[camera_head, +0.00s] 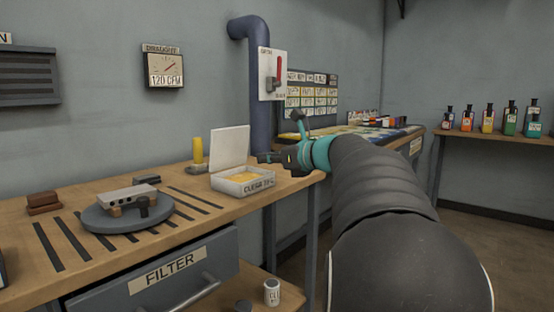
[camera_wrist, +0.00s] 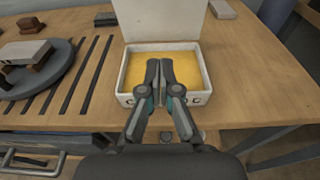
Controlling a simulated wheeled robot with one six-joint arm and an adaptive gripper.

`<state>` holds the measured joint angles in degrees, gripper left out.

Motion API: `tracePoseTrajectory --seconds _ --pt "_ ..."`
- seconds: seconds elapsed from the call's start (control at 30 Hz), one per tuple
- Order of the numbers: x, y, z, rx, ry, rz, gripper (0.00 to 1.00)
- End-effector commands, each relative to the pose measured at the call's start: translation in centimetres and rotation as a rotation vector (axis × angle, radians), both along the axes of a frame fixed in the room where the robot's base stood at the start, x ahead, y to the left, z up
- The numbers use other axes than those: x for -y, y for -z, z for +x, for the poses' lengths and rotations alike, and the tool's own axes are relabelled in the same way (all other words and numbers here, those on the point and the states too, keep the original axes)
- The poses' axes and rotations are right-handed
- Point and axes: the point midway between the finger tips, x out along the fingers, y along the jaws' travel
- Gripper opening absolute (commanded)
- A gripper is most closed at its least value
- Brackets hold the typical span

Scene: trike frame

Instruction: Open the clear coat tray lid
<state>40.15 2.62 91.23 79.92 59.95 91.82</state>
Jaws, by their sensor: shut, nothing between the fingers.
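The clear coat tray (camera_head: 243,180) is a small white box on the workbench, with lettering on its front and a yellow inside. Its white lid (camera_head: 230,147) stands raised and upright at the back edge. In the wrist view the tray (camera_wrist: 195,99) lies just beyond my fingers, and the lid (camera_wrist: 160,27) rises behind it. My gripper (camera_head: 262,158) is beside the tray's right side in the head view. In the wrist view my gripper (camera_wrist: 159,66) is shut and empty, its fingertips over the yellow inside. I cannot tell whether the fingers touch the tray.
A grey turntable (camera_head: 128,214) with a metal block stands left on the slotted bench. A yellow cylinder (camera_head: 198,150) stands behind the tray. Brown blocks (camera_head: 44,202) lie at far left. The filter drawer (camera_head: 160,275) is below. Bottles (camera_head: 488,119) stand on the far right bench.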

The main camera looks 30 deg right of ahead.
Motion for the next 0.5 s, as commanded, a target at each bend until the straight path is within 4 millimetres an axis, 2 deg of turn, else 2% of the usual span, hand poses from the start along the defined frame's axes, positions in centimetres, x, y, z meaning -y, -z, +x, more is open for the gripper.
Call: tracePoseTrajectory --seconds 0.17,0.2,0.5 --pt "-1.3 0.7 3.1 -0.001 -0.004 -0.001 0.0" --pt "-1.4 0.1 3.5 0.001 -0.003 -0.003 0.0" --pt "-2.1 -1.5 5.7 0.0 -0.002 -0.003 0.0"
